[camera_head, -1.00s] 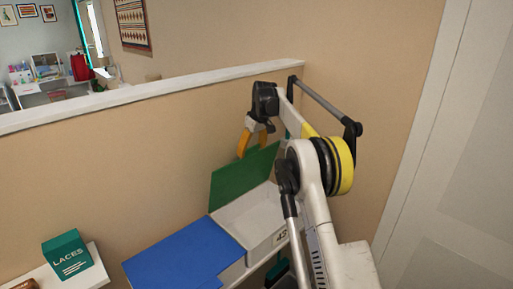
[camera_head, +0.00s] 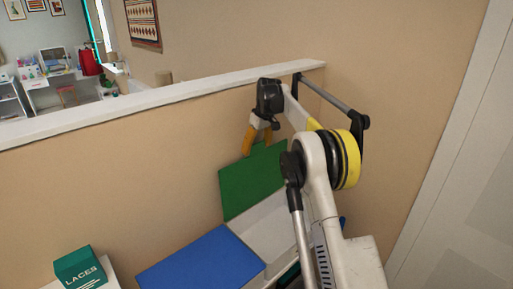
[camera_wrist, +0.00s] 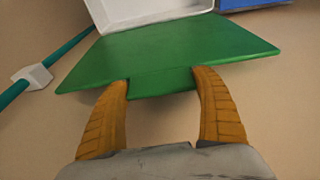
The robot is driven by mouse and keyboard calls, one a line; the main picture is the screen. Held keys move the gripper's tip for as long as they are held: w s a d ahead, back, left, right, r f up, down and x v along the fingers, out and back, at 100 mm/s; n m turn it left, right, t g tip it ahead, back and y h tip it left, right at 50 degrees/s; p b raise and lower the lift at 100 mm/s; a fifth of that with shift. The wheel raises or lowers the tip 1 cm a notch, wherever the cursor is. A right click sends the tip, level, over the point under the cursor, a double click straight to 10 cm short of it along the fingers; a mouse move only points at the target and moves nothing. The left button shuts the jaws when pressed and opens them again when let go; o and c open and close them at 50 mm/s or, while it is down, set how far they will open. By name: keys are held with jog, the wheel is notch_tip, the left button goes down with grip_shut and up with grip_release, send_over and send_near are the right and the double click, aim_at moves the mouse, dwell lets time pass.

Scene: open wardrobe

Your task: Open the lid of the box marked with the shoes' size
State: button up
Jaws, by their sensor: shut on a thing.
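My gripper (camera_head: 257,141) is shut on the front tab of the green lid (camera_head: 252,181), with one orange finger at each side of the tab in the wrist view (camera_wrist: 162,82). The lid stands raised, close to upright, at the back of an open white box (camera_head: 272,228). The box interior looks pale and empty where it shows. The white box also shows at the top of the wrist view (camera_wrist: 150,12). Its front, with any size marking, is hidden or out of frame now, partly behind my arm.
A blue lid (camera_head: 203,262) lies flat just left of the white box. A teal LACES box (camera_head: 81,268) stands on a white surface at lower left. A beige partition wall (camera_head: 120,180) with a white top ledge is behind. A pale door panel (camera_head: 450,180) is at right.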

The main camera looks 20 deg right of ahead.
jog(key=o, duration=1.4)
jog(key=shift+r, duration=0.1)
jog(key=v, duration=1.2)
